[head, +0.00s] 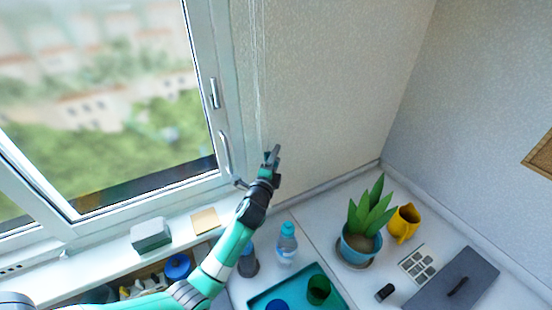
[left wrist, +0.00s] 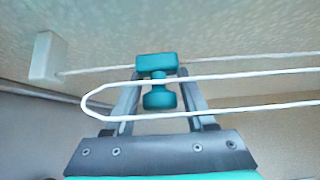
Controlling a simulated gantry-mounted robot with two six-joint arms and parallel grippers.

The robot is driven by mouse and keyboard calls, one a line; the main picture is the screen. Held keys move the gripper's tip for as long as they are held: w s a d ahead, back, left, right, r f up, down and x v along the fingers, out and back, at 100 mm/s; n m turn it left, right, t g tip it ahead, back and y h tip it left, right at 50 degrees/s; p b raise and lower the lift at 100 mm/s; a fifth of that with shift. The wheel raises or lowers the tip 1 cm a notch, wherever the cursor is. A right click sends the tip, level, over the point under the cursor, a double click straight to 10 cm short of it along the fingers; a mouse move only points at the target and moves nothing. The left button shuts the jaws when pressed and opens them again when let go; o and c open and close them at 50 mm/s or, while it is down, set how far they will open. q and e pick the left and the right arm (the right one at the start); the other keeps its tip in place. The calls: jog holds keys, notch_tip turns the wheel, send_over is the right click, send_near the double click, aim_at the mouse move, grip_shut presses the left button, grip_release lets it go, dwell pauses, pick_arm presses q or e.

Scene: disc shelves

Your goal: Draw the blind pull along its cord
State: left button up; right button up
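The blind pull (left wrist: 157,66) is a small teal spool shape with two wide ends and a thin neck, seen in the left wrist view. The white cord (left wrist: 250,80) runs as a loop past it, its rounded end to the left; it also shows as thin pale lines beside the window in the head view (head: 262,75). In the head view my left gripper (head: 273,154) is near the wall, and I cannot make out the pull there. My right gripper is out of view.
A white block (left wrist: 47,57) is fixed to the wall near the cord. The window handle (head: 225,152) is left of my gripper. Below are a water bottle (head: 287,243), a teal tray (head: 257,301), a potted plant (head: 361,243) and a yellow jug (head: 404,223).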

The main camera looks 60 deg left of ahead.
pick_arm(q)
grip_shut()
dwell(1.2)
